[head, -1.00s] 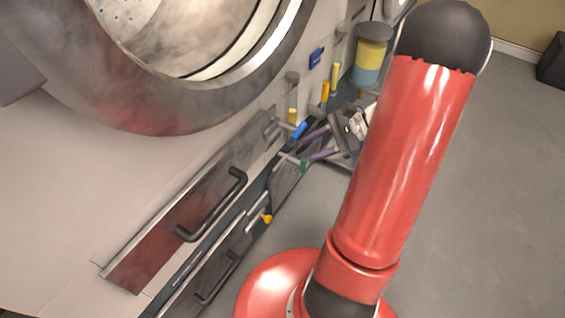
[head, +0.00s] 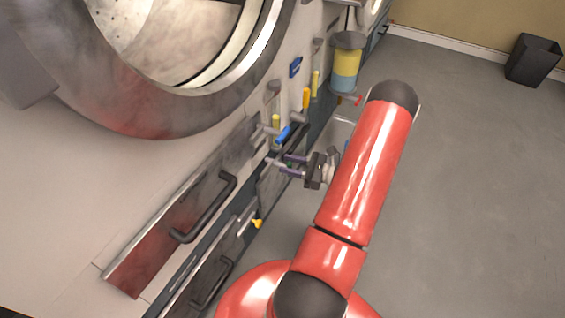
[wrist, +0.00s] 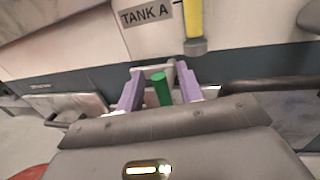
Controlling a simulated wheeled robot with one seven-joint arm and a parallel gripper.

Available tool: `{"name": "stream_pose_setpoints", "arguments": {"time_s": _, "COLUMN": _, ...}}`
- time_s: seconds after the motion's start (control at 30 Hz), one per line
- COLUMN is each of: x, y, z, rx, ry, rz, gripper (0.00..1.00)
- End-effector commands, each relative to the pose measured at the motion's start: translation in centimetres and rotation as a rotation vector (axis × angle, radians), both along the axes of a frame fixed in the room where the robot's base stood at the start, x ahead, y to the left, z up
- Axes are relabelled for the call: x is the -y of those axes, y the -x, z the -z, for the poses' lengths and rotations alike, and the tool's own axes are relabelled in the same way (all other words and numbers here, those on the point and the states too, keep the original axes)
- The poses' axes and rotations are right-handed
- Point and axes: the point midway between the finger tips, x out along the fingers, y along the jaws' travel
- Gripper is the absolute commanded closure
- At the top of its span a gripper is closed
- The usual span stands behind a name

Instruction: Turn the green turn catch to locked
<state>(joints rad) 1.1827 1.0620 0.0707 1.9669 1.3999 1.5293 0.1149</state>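The green turn catch (wrist: 161,88) stands out in the wrist view as a short green bar in front of a pale plate, roughly upright there. My gripper (wrist: 158,80) is open, with one purple finger on each side of the catch and a visible gap to each. In the head view my gripper (head: 281,163) is at the machine's front, below a blue lever, and only a small bit of the green catch (head: 289,165) shows among the fingers. I cannot tell any locked marking.
A yellow handle (wrist: 194,25) hangs above, beside a "TANK A" label (wrist: 146,14). The blue lever (head: 284,134) and a yellow catch (head: 257,223) are nearby on the machine. A dark drawer handle (head: 207,210) juts out at left. Open floor lies right, with a dark bin (head: 533,60).

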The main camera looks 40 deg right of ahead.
Motion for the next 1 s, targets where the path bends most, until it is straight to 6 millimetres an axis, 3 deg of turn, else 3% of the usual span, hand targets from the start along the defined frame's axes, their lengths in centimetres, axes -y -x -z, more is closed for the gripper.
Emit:
{"name": "stream_pose_setpoints", "arguments": {"time_s": 0.2, "x": -1.2, "y": -1.8, "z": 0.0, "rx": 0.0, "ry": 0.0, "rz": -0.002, "gripper": 0.63}}
{"name": "stream_pose_setpoints", "arguments": {"time_s": 0.47, "x": -1.3, "y": -1.9, "z": 0.0, "rx": 0.0, "ry": 0.0, "rz": -0.002, "gripper": 0.63}}
{"name": "stream_pose_setpoints", "arguments": {"time_s": 0.77, "x": -1.3, "y": -1.9, "z": 0.0, "rx": 0.001, "ry": 0.001, "rz": -0.002, "gripper": 0.98}}
{"name": "stream_pose_setpoints", "arguments": {"time_s": 1.0, "x": -1.3, "y": -1.9, "z": 0.0, "rx": 0.001, "ry": 0.001, "rz": -0.002, "gripper": 1.0}}
